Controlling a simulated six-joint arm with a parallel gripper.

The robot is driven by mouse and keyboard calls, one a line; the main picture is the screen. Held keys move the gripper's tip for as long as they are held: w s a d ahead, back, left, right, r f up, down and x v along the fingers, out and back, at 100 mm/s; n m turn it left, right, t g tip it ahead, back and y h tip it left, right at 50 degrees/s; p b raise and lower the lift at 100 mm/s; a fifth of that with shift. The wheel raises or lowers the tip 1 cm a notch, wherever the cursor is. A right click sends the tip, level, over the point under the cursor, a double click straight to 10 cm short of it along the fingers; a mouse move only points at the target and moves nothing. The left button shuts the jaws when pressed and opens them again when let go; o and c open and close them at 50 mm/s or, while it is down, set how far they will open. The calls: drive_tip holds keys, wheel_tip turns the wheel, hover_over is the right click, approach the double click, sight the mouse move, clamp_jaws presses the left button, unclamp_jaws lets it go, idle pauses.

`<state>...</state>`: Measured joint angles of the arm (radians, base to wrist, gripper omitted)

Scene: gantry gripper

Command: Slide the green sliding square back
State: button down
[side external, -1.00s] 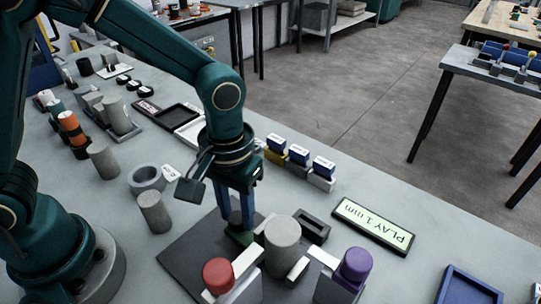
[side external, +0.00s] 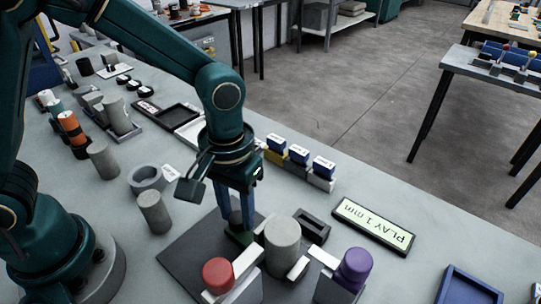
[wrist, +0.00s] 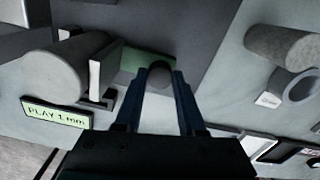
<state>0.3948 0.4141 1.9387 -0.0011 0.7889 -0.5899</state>
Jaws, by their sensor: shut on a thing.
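The green sliding square (side external: 240,238) lies low on a dark base plate (side external: 192,252), beside a thick grey cylinder (side external: 282,243). My gripper (side external: 237,222) reaches down over the green square and hides much of it. In the wrist view, my gripper (wrist: 160,80) is shut on a grey rounded knob (wrist: 160,72) at the edge of the green square (wrist: 134,62). The knob appears to stand on the square; the contact at its foot is hidden.
Blocks with a red cap (side external: 218,273) and a purple cap (side external: 355,265) stand in front. A dark slotted block (side external: 312,227) is right of the cylinder. A "PLAY 1 mm" sign (side external: 374,226) lies farther right. A loose grey cylinder (side external: 154,212) stands left.

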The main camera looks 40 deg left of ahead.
idle(0.5)
drive_tip(key=shift+w+a, duration=0.1)
drive_tip(key=shift+a, duration=2)
drive_tip(key=c, duration=0.5)
unclamp_jaws()
drive_tip(key=shift+r, duration=2.6)
